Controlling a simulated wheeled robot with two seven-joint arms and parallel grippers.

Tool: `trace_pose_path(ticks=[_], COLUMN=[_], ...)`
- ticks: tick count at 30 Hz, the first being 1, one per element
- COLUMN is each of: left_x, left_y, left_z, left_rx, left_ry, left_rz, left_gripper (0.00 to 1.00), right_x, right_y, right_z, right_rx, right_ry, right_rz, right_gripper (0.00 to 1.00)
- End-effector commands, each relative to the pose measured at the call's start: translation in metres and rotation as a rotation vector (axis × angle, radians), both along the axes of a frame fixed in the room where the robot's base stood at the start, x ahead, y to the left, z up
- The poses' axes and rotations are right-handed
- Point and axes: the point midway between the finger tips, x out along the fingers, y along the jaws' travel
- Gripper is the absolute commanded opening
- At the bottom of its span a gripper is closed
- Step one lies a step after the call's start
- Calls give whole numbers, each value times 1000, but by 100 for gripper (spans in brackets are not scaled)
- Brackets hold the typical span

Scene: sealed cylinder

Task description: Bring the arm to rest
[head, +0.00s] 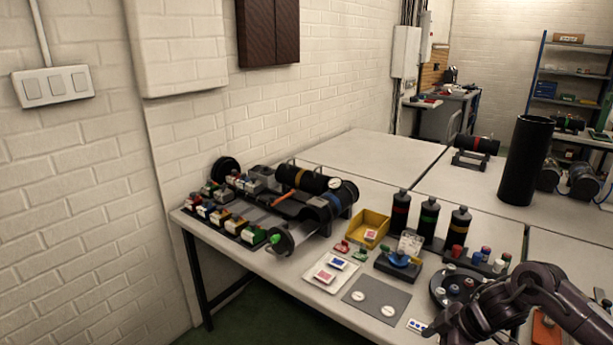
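My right arm comes in from the lower right. Its gripper (440,328) is at the bottom edge, low over the front of the table (285,267), near a grey mat (386,292) with two white discs. Its fingers are dark and partly cut off, so I cannot tell whether they are open or shut or hold anything. My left gripper is not in view. A black cylinder assembly (312,182) lies on the table at the left, with a clear tube section (300,236) in front of it.
A round black holder (440,290) stands close to my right arm. Three black bottles (429,218), a yellow bin (369,228) and a white tray (330,273) stand nearby. A tall black cylinder (526,160) stands further back. The table's back middle is clear.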

Motion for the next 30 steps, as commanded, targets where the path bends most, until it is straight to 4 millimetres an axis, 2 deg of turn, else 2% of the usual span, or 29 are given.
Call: trace_pose_path(ticks=[4, 8, 11, 14, 15, 17, 18, 20, 21, 23, 24, 26, 27, 29, 30], left_x=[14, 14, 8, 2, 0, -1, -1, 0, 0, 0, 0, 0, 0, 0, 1], left_y=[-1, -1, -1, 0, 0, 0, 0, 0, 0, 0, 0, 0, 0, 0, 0], left_z=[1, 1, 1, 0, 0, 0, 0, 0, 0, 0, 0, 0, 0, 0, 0], left_rx=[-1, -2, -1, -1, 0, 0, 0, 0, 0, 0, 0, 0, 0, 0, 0], left_ry=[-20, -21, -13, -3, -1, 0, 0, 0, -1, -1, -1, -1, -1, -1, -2], left_rz=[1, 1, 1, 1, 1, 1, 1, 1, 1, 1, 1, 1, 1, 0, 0], left_gripper=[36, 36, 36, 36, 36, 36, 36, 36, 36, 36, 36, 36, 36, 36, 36], right_x=[13, 24, 27, 17, 9, -11, -26, -53, -74, -107, -132, -169, -196, -238, -265], right_y=[19, 34, 43, 47, 48, 45, 43, 39, 36, 32, 31, 28, 27, 26, 25], right_z=[-34, -74, -119, -179, -206, -248, -274, -310, -333, -365, -384, -410, -426, -446, -458], right_rx=[74, 142, 188, 216, 218, 206, 192, 165, 142, 101, 72, 28, -4, -54, -88], right_ry=[-24, -52, -65, -68, -64, -50, -39, -19, 0, 30, 52, 87, 112, 153, 180], right_rz=[-40, -107, -188, -305, -360, -442, -494, -563, -606, -665, -700, -749, -778, -816, -839], right_gripper=[79, 79, 79, 79, 79, 79, 79, 79, 79, 79, 79, 79, 79, 79, 79])
